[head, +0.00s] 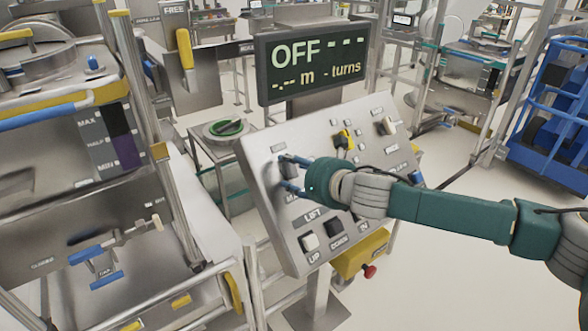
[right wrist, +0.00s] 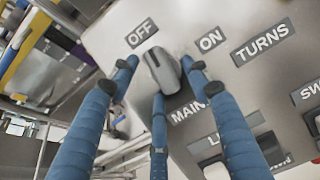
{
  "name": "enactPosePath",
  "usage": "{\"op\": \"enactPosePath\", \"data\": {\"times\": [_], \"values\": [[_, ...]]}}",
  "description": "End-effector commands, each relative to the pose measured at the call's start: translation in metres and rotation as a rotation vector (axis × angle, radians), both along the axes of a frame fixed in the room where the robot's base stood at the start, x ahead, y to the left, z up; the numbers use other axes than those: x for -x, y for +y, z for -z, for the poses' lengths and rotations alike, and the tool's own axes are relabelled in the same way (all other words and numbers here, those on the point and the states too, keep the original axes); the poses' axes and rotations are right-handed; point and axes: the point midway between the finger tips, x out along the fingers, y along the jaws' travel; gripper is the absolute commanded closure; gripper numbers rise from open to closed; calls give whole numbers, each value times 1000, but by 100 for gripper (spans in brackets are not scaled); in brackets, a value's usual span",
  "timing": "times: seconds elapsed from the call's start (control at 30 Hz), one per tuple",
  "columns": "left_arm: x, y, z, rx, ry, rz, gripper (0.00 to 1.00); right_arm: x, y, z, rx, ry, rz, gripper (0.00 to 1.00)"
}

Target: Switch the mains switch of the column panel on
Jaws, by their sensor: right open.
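The column panel (head: 265,190) is a tilted grey plate in the head view. The mains switch (right wrist: 163,72) is a grey rotary knob below the OFF and ON labels in the right wrist view, its upper end leaning toward OFF. The display (head: 312,62) above the panel reads OFF. My right gripper (head: 288,174) is at the panel's left part, its blue fingers open. In the right wrist view the fingertips (right wrist: 158,75) stand around the knob, on both sides and below; whether they touch it is unclear. My left gripper is out of view.
The panel also carries a yellow control (head: 344,139), a white-tipped switch (head: 387,126) and LIFT buttons (head: 310,242). A red knob on a yellow box (head: 360,255) sits below. A steel machine (head: 100,200) stands close at left. Open floor lies at lower right.

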Motion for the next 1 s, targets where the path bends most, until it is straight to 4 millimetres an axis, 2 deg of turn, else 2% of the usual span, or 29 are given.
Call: {"op": "enactPosePath", "data": {"times": [0.23, 0.47, 0.77, 1.0], "values": [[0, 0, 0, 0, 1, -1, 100, -1, 0, 0, 0, 0, 0, 52], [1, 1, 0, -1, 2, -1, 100, -1, 0, 0, 0, 0, 1, 97], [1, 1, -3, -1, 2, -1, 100, 0, 0, -1, -17, 12, 18, 98], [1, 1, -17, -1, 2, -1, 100, 0, 2, -4, -93, 68, 94, 98]]}}
